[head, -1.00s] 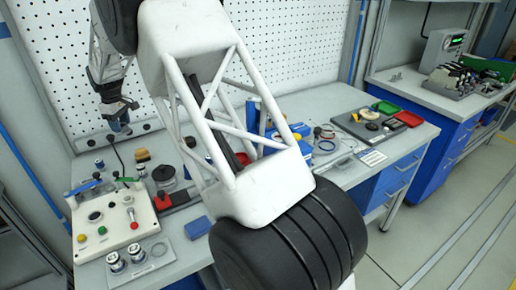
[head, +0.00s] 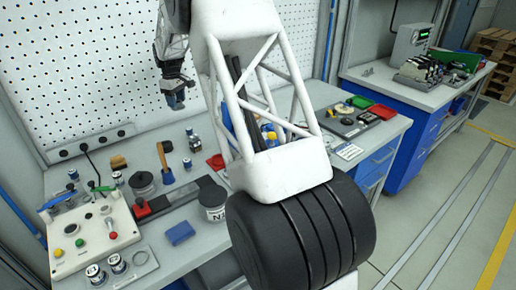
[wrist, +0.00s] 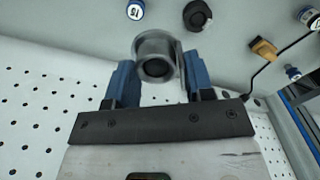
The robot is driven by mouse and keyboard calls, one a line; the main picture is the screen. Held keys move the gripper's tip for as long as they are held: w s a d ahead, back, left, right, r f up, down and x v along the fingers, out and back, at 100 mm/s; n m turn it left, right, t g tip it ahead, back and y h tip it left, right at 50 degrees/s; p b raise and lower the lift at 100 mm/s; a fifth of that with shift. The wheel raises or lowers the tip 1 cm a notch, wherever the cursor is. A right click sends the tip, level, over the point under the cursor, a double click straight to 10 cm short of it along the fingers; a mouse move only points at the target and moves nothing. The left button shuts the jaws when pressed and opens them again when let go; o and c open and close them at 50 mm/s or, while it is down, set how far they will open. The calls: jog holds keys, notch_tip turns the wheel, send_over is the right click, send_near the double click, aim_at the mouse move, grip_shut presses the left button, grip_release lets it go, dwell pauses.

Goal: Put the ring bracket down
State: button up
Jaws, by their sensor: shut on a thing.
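My gripper (head: 176,98) hangs in front of the pegboard, above the back of the workbench (head: 190,258), in the head view. In the wrist view, its two blue fingers (wrist: 158,78) are shut on the ring bracket (wrist: 153,43), a grey metal piece with a round ring and a dark bore. The bracket sits between the fingertips and sticks out past them. It appears held clear of the bench. In the head view the bracket is too small and dark to tell from the fingers.
My white arm hides the bench middle.

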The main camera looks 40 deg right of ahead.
jog(key=s+d+r+m, duration=0.1)
jog(key=s+d, duration=0.3)
jog(key=d, duration=0.9)
jog(key=shift+d+m, duration=0.25)
jog(key=shift+m, duration=0.15)
jog(key=shift+r, duration=0.1)
notch_tip(320, 180, down, 14)
jog(key=shift+f, duration=0.1)
jog(key=shift+f, duration=0.1)
jog(key=shift+f, duration=1.8)
jog(key=shift+f, duration=0.15)
jog(key=o, duration=1)
